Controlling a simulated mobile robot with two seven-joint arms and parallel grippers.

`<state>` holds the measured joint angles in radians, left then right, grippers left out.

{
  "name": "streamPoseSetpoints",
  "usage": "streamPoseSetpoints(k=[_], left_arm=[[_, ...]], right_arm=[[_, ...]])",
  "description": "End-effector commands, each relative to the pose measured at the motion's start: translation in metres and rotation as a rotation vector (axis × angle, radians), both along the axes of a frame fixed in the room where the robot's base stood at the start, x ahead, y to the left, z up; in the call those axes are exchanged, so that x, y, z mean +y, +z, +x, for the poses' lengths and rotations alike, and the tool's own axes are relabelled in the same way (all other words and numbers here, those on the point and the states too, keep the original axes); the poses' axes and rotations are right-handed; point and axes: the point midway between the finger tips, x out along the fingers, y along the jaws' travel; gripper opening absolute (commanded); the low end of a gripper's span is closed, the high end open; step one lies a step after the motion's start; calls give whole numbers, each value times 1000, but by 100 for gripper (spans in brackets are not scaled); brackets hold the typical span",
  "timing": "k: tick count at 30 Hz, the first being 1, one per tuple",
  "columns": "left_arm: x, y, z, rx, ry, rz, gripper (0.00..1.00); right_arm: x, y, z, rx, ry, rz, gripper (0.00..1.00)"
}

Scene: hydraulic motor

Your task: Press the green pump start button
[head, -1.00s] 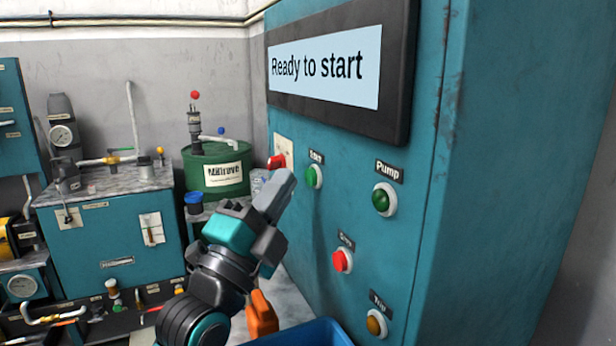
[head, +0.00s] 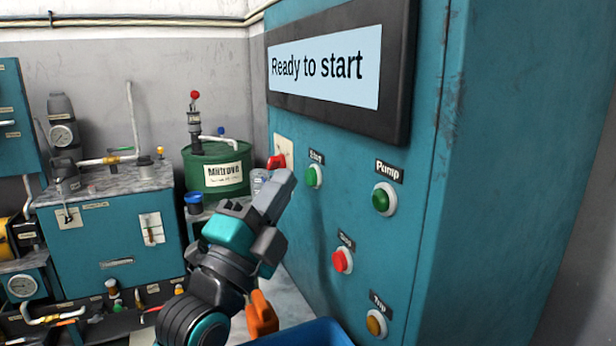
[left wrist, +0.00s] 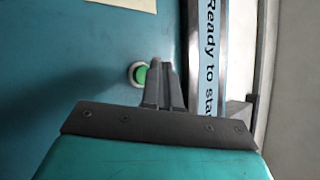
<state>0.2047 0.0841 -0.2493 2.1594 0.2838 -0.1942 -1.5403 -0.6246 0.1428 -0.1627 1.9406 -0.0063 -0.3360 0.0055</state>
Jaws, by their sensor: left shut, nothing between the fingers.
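The green button (head: 313,176) labelled Start is on the teal cabinet's front face, below the left part of the display. A larger green round fixture (head: 383,199) labelled Pump is to its right. My left gripper (head: 285,182) is shut and empty, its fingertips just left of the Start button in the head view. In the left wrist view the shut fingertips (left wrist: 160,66) overlap the edge of a green button (left wrist: 140,74) with a pale ring. I cannot tell whether they touch it. My right gripper is not in view.
The teal cabinet (head: 500,130) carries a display (head: 325,68) reading "Ready to start", a red button (head: 341,260), an amber button (head: 376,323) and a red switch (head: 276,162). A blue bin (head: 310,334) is below. A green drum (head: 217,172) stands behind at left.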

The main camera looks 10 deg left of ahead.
Motion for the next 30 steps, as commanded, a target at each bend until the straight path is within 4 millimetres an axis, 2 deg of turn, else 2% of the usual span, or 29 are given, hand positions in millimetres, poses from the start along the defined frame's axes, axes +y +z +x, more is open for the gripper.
streamPoseSetpoints(k=[30], left_arm=[[-8, 0, 5, 0, 0, 0, 0]], right_arm=[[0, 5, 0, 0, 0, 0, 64]])
